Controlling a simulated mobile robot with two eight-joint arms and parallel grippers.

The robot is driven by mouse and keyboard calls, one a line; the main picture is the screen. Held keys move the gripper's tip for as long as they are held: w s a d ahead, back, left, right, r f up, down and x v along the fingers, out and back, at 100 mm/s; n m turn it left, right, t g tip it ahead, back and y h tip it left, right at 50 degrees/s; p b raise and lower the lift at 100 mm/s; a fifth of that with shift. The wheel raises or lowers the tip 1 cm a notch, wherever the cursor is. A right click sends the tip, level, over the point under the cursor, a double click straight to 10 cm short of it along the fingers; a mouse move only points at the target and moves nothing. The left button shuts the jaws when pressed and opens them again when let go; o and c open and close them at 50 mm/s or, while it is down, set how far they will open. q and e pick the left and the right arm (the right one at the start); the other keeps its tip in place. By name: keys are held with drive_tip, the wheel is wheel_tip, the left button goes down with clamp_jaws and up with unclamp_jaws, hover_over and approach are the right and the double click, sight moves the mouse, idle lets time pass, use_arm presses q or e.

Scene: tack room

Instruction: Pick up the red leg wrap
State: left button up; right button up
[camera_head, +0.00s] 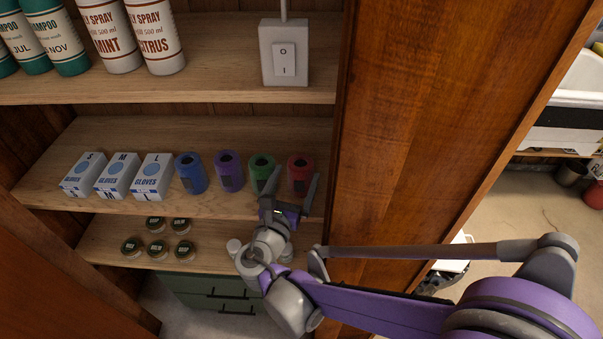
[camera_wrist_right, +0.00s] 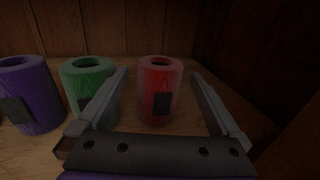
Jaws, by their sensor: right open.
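The red leg wrap (camera_head: 300,173) stands upright at the right end of a row of wraps on the middle shelf (camera_head: 100,145). In the right wrist view the red leg wrap (camera_wrist_right: 158,90) is ahead, between the two fingers. My right gripper (camera_head: 293,185) is open and empty in front of it; it also shows in the right wrist view (camera_wrist_right: 165,98). Its left finger overlaps the green leg wrap (camera_wrist_right: 88,82) in that view; I cannot tell if they touch. The green wrap (camera_head: 262,166) is partly hidden by the gripper in the head view. My left gripper is not in view.
A purple wrap (camera_head: 229,171), a blue wrap (camera_head: 190,173) and glove boxes (camera_head: 151,177) stand to the left. Small jars (camera_head: 181,251) are on the shelf below. A switch box (camera_head: 284,53) is above. The cabinet's side wall (camera_head: 430,110) is close on the right.

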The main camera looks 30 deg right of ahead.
sight(304, 158)
drive_tip(key=x, duration=0.7)
drive_tip(key=shift+w+d+f, duration=0.2)
drive_tip(key=shift+d+f, duration=0.05)
drive_tip(key=c, duration=1.3)
drive_tip(key=shift+r, duration=0.1)
